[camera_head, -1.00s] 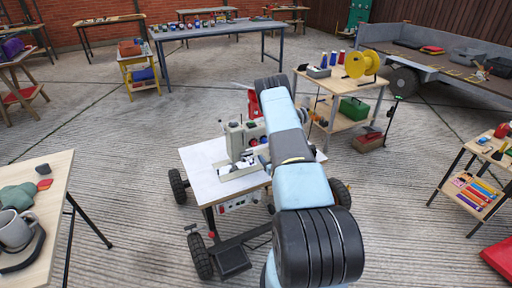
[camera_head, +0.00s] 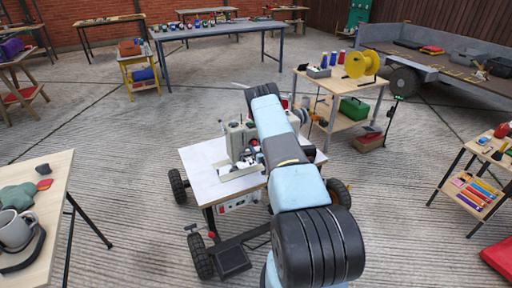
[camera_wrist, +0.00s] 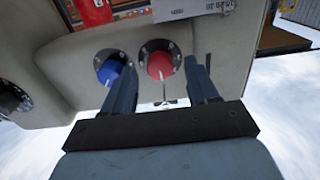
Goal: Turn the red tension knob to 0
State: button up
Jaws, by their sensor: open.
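The red tension knob (camera_wrist: 159,66) sits in a dark round dial on the pale machine body in the wrist view, with a thin light pointer or rod below it. My gripper (camera_wrist: 160,75) is open, with one finger on each side of the red knob's lower part in the picture. I cannot tell whether the fingers touch it. A blue knob (camera_wrist: 109,72) sits on a similar dial just left, partly behind the left finger. In the head view the sewing machine (camera_head: 236,140) stands on a wheeled white table (camera_head: 204,180); my arm hides its right side and the red knob.
A dark knob (camera_wrist: 12,98) is at the far left of the machine in the wrist view. A wooden stand (camera_head: 330,82) with a yellow spool (camera_head: 362,64) is behind right. A table with a mug (camera_head: 17,229) is at the left. The floor between is clear.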

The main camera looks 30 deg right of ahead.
jog(key=shift+w, duration=1)
jog(key=shift+c, duration=0.4)
jog(key=c, duration=1)
